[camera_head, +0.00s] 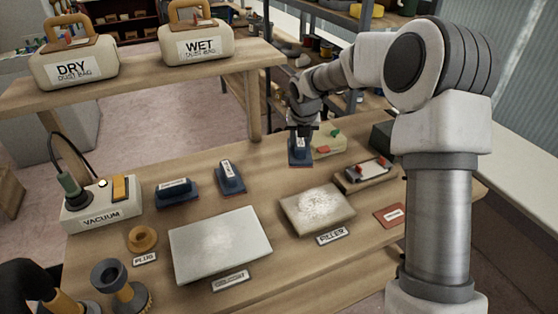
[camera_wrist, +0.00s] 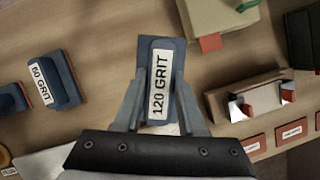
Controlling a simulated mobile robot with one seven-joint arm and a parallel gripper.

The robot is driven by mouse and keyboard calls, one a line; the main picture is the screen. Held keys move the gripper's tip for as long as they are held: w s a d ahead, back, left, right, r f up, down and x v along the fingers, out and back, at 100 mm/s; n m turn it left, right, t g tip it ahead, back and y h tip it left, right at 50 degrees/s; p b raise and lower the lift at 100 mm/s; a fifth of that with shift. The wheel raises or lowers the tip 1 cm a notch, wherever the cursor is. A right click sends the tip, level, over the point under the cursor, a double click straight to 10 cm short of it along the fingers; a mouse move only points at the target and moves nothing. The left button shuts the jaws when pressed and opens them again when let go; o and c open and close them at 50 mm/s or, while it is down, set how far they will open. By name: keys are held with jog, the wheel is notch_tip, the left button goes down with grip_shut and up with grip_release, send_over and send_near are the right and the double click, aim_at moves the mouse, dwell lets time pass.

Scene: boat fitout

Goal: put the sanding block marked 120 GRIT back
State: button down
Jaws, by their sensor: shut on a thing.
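The blue sanding block marked 120 GRIT (camera_wrist: 160,85) is between the fingers of my gripper (camera_wrist: 158,98), its white label facing the wrist camera. In the head view the block (camera_head: 300,155) hangs under my gripper (camera_head: 301,134) by the back of the bench; whether it touches the wood I cannot tell. A second blue block, marked 60 GRIT (camera_wrist: 54,80), lies to its left and also shows in the head view (camera_head: 230,178). A third blue block (camera_head: 176,193) lies farther left, its label unreadable.
A wooden holder (camera_head: 364,174) and a pale box with a red tab (camera_head: 328,140) stand right of the block. A pale panel (camera_head: 220,243), a FILLER board (camera_head: 316,208), and the VACUUM unit (camera_head: 102,206) occupy the bench. DRY and WET dust bags sit on the shelf behind.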

jog(key=w+a+f, duration=0.1)
jog(key=a, duration=0.1)
jog(key=w+a+f, duration=0.1)
jog(key=a, duration=0.1)
jog(key=w+a+f, duration=0.1)
jog(key=a+f, duration=0.1)
jog(key=shift+w+a+f, duration=0.1)
jog(key=shift+w, duration=0.1)
jog(key=shift+f+b, duration=0.5)
jog(key=shift+f, duration=1.55)
jog(key=shift+c, duration=2.4)
grip_release()
jog(key=shift+f, duration=0.15)
